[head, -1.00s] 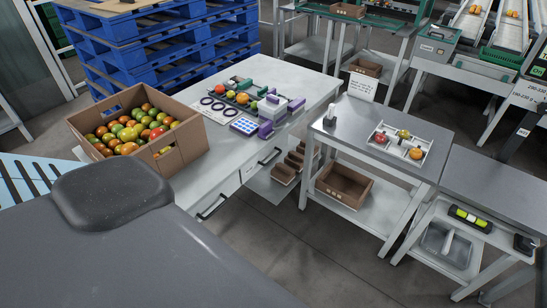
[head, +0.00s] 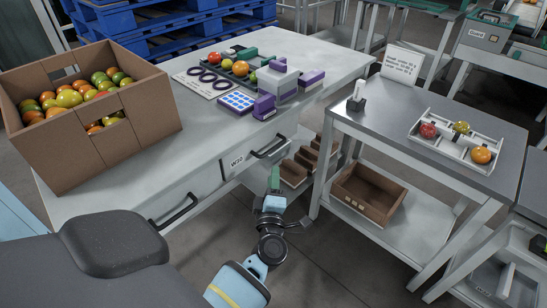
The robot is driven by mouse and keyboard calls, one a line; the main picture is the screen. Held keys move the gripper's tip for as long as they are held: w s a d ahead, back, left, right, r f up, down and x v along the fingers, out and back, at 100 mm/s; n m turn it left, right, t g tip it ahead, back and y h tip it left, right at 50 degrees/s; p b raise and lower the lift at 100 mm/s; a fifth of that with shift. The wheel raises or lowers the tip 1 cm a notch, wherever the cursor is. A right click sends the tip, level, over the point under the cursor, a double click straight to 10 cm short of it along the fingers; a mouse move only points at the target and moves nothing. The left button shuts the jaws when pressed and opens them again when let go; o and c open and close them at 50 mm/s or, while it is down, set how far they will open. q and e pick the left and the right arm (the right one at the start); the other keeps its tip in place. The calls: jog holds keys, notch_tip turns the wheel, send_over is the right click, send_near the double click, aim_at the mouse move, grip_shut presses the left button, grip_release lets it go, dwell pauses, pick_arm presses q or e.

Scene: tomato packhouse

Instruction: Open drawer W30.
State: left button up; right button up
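Drawer W30 (head: 236,161) is in the front of the white workbench, with its label left of a dark bar handle (head: 270,149). Its front looks flush with the bench, so it appears shut. My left gripper (head: 275,186) is in front of the bench, just below and near that handle, with a green fingertip pointing up toward it. It looks apart from the handle. I see its fingers nearly edge-on, so I cannot tell their opening; nothing shows held. My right gripper is not in view.
Another drawer handle (head: 175,210) is further left. A cardboard box of tomatoes (head: 100,150) stands on the bench's left end. A grey side table (head: 400,125) with a brown crate (head: 366,195) on its shelf is close on the right. Clear floor lies between them.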

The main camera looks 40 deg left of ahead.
pick_arm(q)
jog(key=shift+w+a+r+n+g+y, duration=0.1)
jog(key=shift+w+a+n+g+y, duration=0.35)
jog(key=shift+w+a+n, duration=0.35)
jog(key=b+x, duration=0.1)
jog(key=x, duration=0.6)
jog(key=shift+w, duration=0.2)
grip_shut()
